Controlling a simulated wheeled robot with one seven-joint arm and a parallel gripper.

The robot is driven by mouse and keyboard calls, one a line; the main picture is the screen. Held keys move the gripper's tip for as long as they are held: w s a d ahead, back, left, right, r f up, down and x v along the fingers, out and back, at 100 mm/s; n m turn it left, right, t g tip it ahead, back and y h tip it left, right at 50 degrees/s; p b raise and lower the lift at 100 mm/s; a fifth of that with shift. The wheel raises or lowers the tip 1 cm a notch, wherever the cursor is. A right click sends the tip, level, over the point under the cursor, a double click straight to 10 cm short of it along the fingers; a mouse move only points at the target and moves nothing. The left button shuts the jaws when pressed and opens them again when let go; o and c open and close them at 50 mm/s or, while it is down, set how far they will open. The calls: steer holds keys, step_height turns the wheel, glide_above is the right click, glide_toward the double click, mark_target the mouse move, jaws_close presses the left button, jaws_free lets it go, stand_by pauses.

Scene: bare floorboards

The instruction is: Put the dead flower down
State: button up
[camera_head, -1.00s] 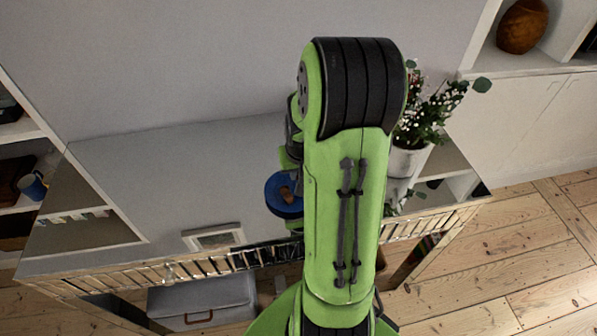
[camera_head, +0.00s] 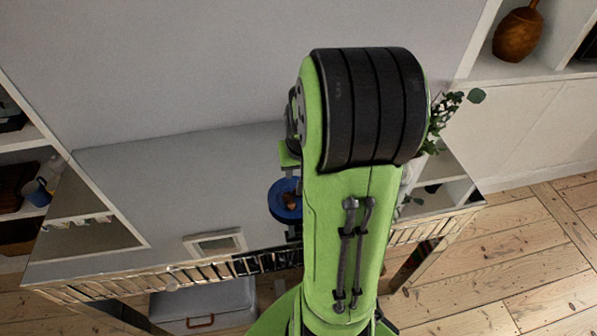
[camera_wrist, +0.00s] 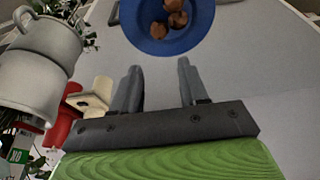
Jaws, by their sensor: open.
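Several brown, shrivelled lumps (camera_wrist: 170,18), which may be the dead flower, lie in a blue dish (camera_wrist: 131,22) at the top of the wrist view. In the head view the blue dish (camera_head: 279,213) stands on the grey tabletop just left of my arm, with brown bits (camera_head: 291,201) in it. My gripper (camera_wrist: 158,78) is open, with nothing between its two grey fingers. Its fingertips point toward the dish and appear apart from it. In the head view my arm hides most of the gripper.
A white pot (camera_wrist: 48,42) with a leafy plant is left of my gripper in the wrist view, near red and cream objects (camera_wrist: 92,97). A small pale frame (camera_head: 215,243) sits by the mirrored table's front edge. The tabletop's left side (camera_head: 170,180) is clear.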

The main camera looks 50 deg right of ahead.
steer(key=s+a+r+n+t+p, duration=0.15)
steer(key=s+a+r+n, duration=0.25)
steer(key=a+r, duration=0.9)
steer(key=s+a+n+t+y, duration=0.1)
steer(key=s+a+n+y, duration=0.1)
steer(key=s+a, duration=0.4)
steer(key=shift+s+a+r+n, duration=0.3)
steer(key=shift+a+r+n, duration=0.2)
steer(key=shift+a, duration=0.5)
